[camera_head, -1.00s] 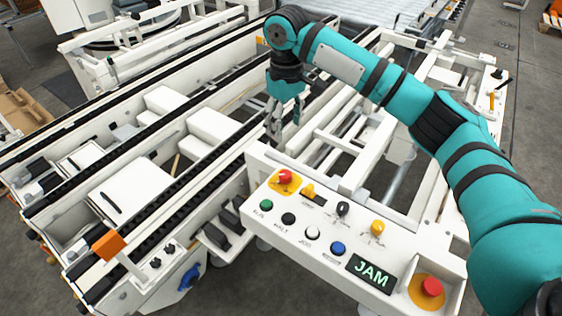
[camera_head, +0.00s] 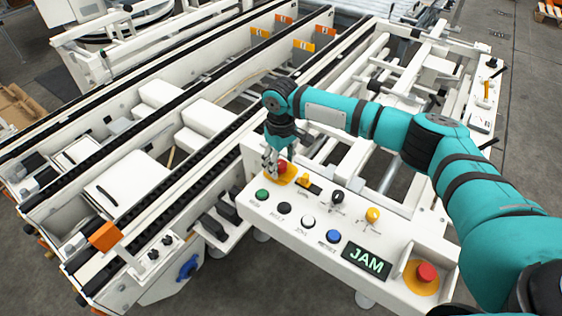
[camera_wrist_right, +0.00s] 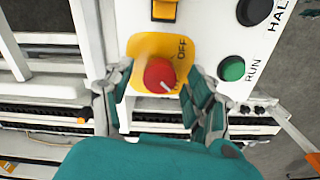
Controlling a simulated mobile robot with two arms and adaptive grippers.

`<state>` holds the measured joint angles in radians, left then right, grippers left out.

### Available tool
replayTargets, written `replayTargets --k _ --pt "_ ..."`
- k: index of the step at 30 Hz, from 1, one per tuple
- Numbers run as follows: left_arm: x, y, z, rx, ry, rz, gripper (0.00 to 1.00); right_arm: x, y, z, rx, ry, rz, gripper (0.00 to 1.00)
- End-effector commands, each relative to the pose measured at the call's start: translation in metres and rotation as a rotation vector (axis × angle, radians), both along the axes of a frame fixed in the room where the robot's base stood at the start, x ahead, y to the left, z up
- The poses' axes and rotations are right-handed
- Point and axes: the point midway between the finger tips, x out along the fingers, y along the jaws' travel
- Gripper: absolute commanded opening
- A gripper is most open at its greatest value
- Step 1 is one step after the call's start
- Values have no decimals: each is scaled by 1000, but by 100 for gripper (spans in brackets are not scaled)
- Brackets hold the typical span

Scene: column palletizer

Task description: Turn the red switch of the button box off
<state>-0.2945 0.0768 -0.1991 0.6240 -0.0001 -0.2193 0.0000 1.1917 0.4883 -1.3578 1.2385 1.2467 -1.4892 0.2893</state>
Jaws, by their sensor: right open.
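The red switch (camera_head: 283,166) is a round knob on a yellow plate at the far left corner of the white button box (camera_head: 262,217). In the right wrist view the red switch (camera_wrist_right: 158,74) shows a pale pointer line at its lower right, and the word OFF stands on the plate above right of it. My right gripper (camera_head: 271,161) is at the switch, pointing down. In the wrist view its open fingers (camera_wrist_right: 160,88) stand to either side of the red knob; I cannot tell whether they touch it. My left gripper is not in view.
Close by on the box are a yellow switch (camera_head: 304,180), a green RUN button (camera_head: 262,195), a black HALT button (camera_head: 284,208) and a lit JAM display (camera_head: 366,262). A red mushroom button (camera_head: 426,272) sits at the near right. Conveyor rails (camera_head: 150,172) lie to the left.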

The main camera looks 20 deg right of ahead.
Motion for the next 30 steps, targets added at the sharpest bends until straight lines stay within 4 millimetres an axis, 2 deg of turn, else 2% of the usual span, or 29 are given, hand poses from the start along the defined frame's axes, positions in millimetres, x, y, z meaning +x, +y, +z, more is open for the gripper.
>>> replayTargets --k 3,9,21,22,30 --pt "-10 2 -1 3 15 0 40 0 0 -3 -1 0 0 57" --pt "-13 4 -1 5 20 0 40 0 0 -3 -1 0 0 57" --pt "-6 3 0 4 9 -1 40 0 0 -3 -1 0 0 4" --pt "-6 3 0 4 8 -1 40 0 0 -3 0 0 0 2" --pt "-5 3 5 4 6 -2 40 0 0 -1 0 1 29 2"
